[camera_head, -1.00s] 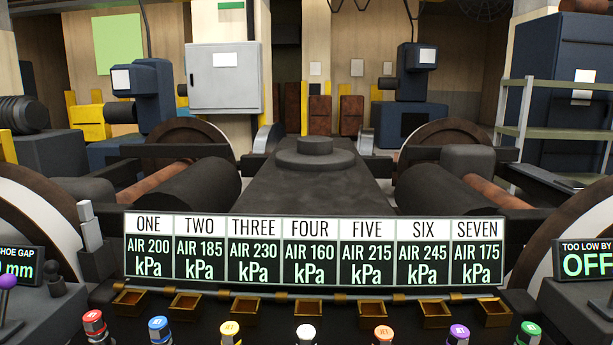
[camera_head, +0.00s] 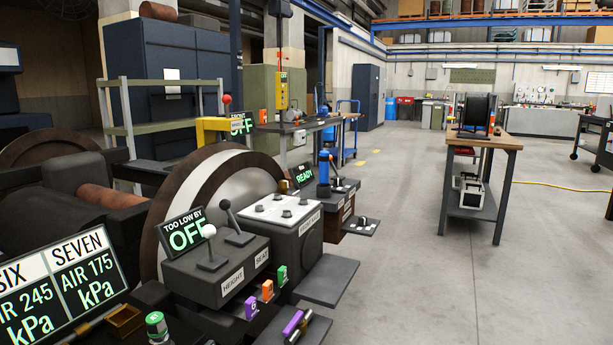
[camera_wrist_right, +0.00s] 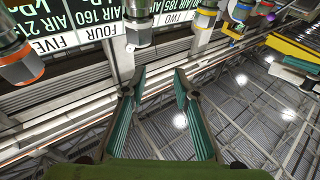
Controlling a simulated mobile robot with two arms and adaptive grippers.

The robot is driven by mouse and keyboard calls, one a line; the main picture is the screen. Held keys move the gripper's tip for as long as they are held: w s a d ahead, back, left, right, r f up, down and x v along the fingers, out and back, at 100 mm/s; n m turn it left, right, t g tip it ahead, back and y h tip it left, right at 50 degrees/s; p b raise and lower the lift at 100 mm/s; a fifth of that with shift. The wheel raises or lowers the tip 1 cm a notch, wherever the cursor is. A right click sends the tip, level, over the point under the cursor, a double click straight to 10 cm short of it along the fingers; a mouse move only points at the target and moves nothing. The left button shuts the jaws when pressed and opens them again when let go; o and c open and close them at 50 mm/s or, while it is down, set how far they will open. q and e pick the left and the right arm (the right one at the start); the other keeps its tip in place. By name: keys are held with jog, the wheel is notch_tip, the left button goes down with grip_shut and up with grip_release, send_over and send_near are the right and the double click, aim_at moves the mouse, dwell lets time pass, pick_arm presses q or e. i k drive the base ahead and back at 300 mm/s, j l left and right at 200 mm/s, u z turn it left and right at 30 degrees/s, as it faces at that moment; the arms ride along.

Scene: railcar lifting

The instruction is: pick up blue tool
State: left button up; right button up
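A blue upright cylindrical tool (camera_head: 323,168) with a dark band stands on the dark box by the READY display, in the middle of the head view. More blue parts show just behind it, and I cannot tell whether they belong to it. Neither gripper shows in the head view. In the right wrist view my right gripper (camera_wrist_right: 158,82) has its two teal fingers apart, with nothing between them. The blue tool cannot be made out in that view. My left gripper is not seen.
A control box with two levers (camera_head: 215,258) and an OFF display stands at the lower middle. The pressure sign (camera_head: 60,280) is at lower left. A wooden-topped table (camera_head: 478,140) with a black spool stands right. Open grey floor (camera_head: 420,270) lies between.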

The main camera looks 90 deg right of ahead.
aim_at(324, 158)
jog(key=z, duration=2.9)
